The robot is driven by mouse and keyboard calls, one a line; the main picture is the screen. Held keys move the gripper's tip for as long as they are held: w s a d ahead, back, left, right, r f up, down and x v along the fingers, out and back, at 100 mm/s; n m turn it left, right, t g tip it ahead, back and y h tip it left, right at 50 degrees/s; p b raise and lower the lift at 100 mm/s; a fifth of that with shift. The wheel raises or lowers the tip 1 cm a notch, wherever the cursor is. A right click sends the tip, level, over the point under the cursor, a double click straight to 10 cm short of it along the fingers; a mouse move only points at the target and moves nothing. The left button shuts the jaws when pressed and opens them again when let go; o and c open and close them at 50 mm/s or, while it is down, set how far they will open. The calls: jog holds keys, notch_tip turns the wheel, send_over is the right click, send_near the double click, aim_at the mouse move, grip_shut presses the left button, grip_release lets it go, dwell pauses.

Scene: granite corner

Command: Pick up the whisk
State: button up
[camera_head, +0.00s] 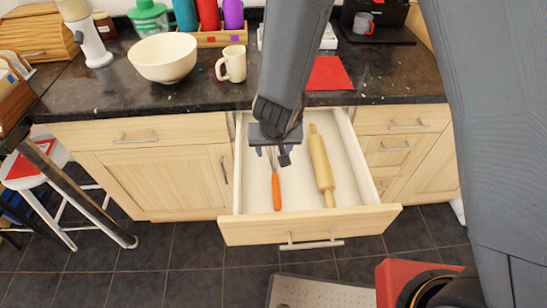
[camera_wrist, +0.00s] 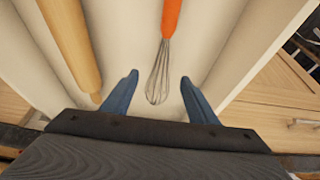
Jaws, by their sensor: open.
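The whisk has an orange handle (camera_head: 276,192) and lies in an open drawer (camera_head: 310,221). In the head view its wire end is mostly hidden behind my gripper (camera_head: 274,157). In the wrist view the whisk (camera_wrist: 159,78) shows its wire loops between the two blue fingertips of my gripper (camera_wrist: 160,82), with the handle running toward the top edge. The fingers are apart on either side of the wires and do not appear to touch them. The gripper is open and empty.
A wooden rolling pin (camera_head: 321,165) lies in the drawer right of the whisk; it also shows in the wrist view (camera_wrist: 73,42). The drawer walls are close on both sides. A dark counter (camera_head: 120,92) above holds a cream bowl (camera_head: 163,59) and a mug (camera_head: 232,64).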

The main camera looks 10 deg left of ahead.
aim_at(273, 154)
jog(key=shift+b+x, duration=0.3)
jog(key=shift+x, duration=1.05)
jog(key=shift+f, duration=0.25)
jog(key=c, duration=1.2)
